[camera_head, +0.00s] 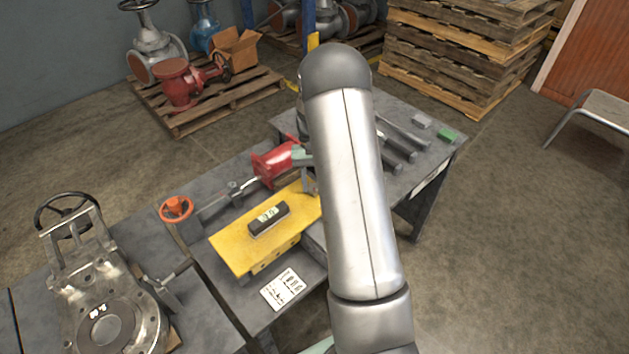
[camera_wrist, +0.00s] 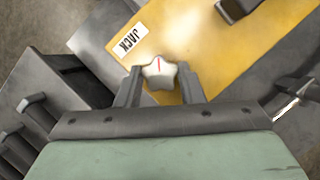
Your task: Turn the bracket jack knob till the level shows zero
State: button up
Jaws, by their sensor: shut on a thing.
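In the wrist view, the jack knob (camera_wrist: 160,73) is a pale lobed knob with a red line on top. It sits at the edge of the yellow bracket plate (camera_wrist: 215,62), beside a white label (camera_wrist: 130,42) reading JACK. My gripper (camera_wrist: 160,88) is shut on the knob, one finger on each side. In the head view, the yellow plate (camera_head: 233,247) lies on the workbench with a dark level (camera_head: 268,219) on it. The level's pale window shows, but its reading is too small to tell. My arm hides the knob and most of the gripper there.
A red valve body (camera_head: 272,165) and an orange handwheel (camera_head: 176,208) are behind the plate. A printed card (camera_head: 283,289) lies in front. A large gate valve (camera_head: 100,310) stands at left. Grey bars and a green block (camera_head: 447,136) lie at the bench's right end.

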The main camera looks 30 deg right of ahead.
jog(key=n+h, duration=0.1)
jog(key=n, duration=0.2)
jog(key=n+h, duration=0.2)
jog(key=n, duration=0.2)
jog(key=shift+w+a+r, duration=0.1)
jog(key=shift+a+r, duration=0.05)
jog(key=shift+a, duration=0.05)
jog(key=n+h, duration=0.1)
jog(key=n, duration=0.3)
jog(key=shift+a, duration=0.15)
jog(key=n+t+h, duration=0.1)
jog(key=n, duration=0.2)
jog(key=shift+n, duration=0.3)
jog(key=n+t, duration=0.1)
jog(key=n, duration=0.1)
jog(key=n+h, duration=0.1)
jog(key=n, duration=0.1)
jog(key=n+t, duration=0.1)
jog(key=n, duration=0.1)
jog(key=shift+s+a+t+h, duration=0.1)
jog(key=shift+s+t+h, duration=0.2)
jog(key=n+t+p, duration=0.1)
jog(key=n+t, duration=0.1)
jog(key=n, duration=0.3)
jog(key=shift+s+n, duration=0.1)
jog(key=shift+n, duration=0.3)
jog(key=o, duration=1)
jog(key=shift+s, duration=0.1)
